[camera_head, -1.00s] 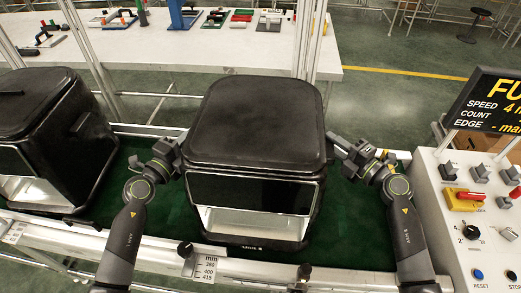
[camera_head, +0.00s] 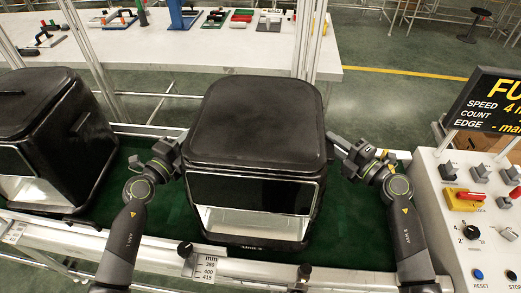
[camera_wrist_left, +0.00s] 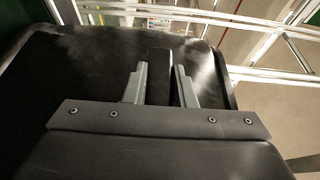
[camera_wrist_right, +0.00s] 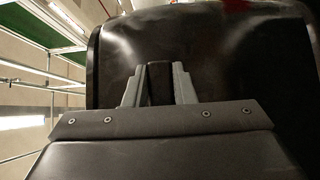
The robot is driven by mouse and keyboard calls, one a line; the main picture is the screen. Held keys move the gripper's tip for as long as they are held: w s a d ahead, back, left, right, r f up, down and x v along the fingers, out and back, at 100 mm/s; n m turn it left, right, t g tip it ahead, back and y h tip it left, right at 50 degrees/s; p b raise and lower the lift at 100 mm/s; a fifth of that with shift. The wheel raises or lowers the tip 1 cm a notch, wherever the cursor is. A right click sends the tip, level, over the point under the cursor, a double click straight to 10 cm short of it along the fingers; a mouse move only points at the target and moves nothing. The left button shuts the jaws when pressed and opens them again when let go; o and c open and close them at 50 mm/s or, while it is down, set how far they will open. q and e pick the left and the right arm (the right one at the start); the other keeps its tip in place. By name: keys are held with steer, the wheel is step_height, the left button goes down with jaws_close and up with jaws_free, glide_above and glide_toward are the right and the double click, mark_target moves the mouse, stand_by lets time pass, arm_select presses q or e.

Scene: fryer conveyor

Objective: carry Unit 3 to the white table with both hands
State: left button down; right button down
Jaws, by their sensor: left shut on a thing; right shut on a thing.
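Unit 3 (camera_head: 255,120) is a black, box-shaped fryer with a rounded lid and an open light-coloured front bay, upright over the green conveyor belt. My left gripper (camera_head: 181,150) is at its left side, shut on a dark side handle, which shows between the fingers in the left wrist view (camera_wrist_left: 160,85). My right gripper (camera_head: 334,142) is at its right side, shut on the other handle, seen in the right wrist view (camera_wrist_right: 160,85). I cannot tell whether its base touches the belt. The white table (camera_head: 180,48) stands behind the conveyor.
Another black fryer (camera_head: 45,115) stands close on the left. A control panel (camera_head: 445,195) with a sign is at the right. Metal uprights (camera_head: 305,40) rise between conveyor and table. Several small parts lie along the table's far side; its front strip is clear.

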arm_select(q)
steer(key=shift+r, duration=0.15)
steer(key=shift+w+r+p, duration=0.15)
steer(key=shift+r+p, duration=0.25)
steer(key=shift+p, duration=0.15)
steer(key=shift+r+p, duration=2)
steer(key=shift+r, duration=0.05)
steer(key=shift+f, duration=0.15)
